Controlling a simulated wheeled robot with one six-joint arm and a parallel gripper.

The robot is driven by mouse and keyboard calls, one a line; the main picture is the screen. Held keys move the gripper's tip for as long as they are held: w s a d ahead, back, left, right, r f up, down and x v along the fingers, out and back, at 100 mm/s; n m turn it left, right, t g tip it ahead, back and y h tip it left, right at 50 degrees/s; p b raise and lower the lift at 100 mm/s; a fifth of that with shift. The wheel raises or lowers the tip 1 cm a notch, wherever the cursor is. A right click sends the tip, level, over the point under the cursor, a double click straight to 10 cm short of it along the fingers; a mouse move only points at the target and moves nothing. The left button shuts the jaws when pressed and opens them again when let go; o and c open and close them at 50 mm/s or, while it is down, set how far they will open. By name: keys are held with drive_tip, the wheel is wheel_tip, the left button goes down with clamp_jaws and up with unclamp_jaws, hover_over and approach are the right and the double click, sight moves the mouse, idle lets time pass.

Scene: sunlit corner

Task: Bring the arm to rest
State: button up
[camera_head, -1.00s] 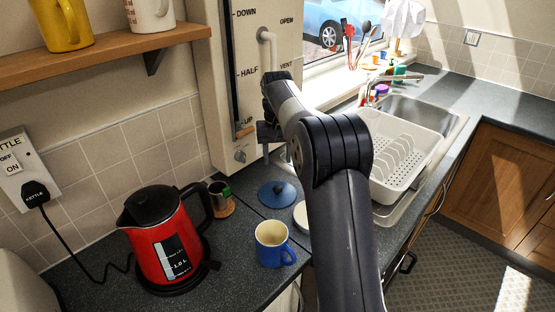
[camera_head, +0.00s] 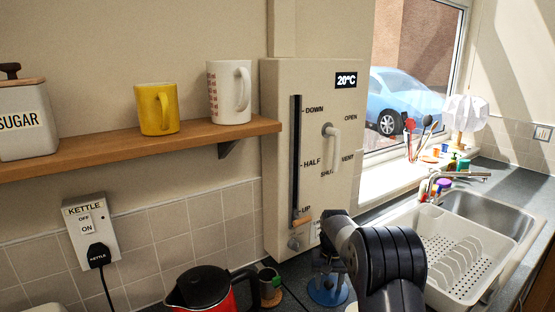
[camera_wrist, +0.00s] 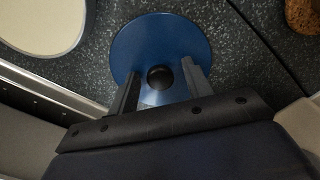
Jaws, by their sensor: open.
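My arm reaches in from the bottom right of the head view, and its end is low in front of the cream control panel. My gripper (camera_wrist: 158,85) is open, its two fingers apart above the blue round lid (camera_wrist: 143,42) on the dark worktop. The lid's black knob (camera_wrist: 160,77) shows between the fingers, with no visible grip on it. In the head view the lid (camera_head: 328,292) shows partly, below the arm's end.
The cream panel (camera_head: 350,185) with its lever and handle stands close behind the arm. The red kettle (camera_head: 205,292) is to the left. The dish rack (camera_head: 450,240) and sink (camera_head: 495,215) are to the right. A shelf (camera_head: 100,145) holds mugs and a sugar tin.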

drive_tip(key=shift+r, duration=1.8)
